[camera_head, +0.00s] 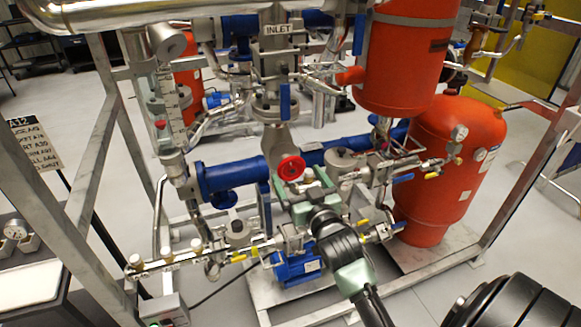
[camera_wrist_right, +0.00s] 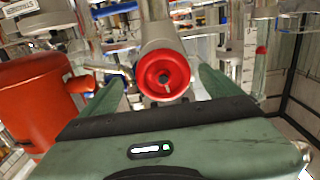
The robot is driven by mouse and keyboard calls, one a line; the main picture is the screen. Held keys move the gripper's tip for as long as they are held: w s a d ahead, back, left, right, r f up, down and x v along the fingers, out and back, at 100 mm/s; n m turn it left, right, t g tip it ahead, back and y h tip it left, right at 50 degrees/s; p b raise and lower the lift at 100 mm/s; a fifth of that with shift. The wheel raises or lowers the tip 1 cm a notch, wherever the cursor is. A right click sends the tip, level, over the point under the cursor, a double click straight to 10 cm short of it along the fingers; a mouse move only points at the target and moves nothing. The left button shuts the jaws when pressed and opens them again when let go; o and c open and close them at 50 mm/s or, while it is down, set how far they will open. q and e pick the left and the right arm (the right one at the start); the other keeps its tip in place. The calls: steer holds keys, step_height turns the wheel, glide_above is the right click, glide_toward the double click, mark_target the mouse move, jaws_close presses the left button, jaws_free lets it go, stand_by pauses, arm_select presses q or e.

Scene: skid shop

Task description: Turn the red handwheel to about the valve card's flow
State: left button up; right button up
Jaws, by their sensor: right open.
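The red handwheel (camera_head: 291,168) is on the grey valve body in the middle of the skid. In the right wrist view the handwheel (camera_wrist_right: 178,88) faces me, with a small light mark at its hub. My right gripper (camera_head: 308,186) is open just in front of and below the wheel. In the wrist view the fingers of my right gripper (camera_wrist_right: 161,88) stand apart to either side of the wheel, with visible gaps. A white card with black lines of text (camera_head: 35,146) stands at the left, partly cut off. My left gripper is not in view.
A clear scaled tube (camera_head: 170,105) with a red mark stands left of the wheel. Blue pipes (camera_head: 232,174), a blue motor (camera_head: 297,268) and orange tanks (camera_head: 445,150) crowd around. Metal frame posts (camera_head: 62,225) enclose the skid. Open floor shows outside the frame.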

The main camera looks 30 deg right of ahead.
mark_target(293, 171)
steer(key=x, duration=0.2)
steer(key=shift+w+a+r, duration=0.1)
steer(key=shift+w+a, duration=0.05)
steer(key=shift+w, duration=0.3)
steer(key=shift+w+p, duration=0.35)
steer(key=shift+w, duration=0.2)
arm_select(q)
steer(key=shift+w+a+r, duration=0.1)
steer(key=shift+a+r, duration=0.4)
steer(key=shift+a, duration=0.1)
arm_select(e)
steer(key=c, duration=1.4)
steer(key=shift+o, duration=0.2)
steer(key=shift+n+p, duration=0.65)
steer(key=shift+n, duration=0.25)
steer(key=shift+d, duration=0.2)
steer(key=o, duration=1.4)
steer(key=shift+c, duration=0.2)
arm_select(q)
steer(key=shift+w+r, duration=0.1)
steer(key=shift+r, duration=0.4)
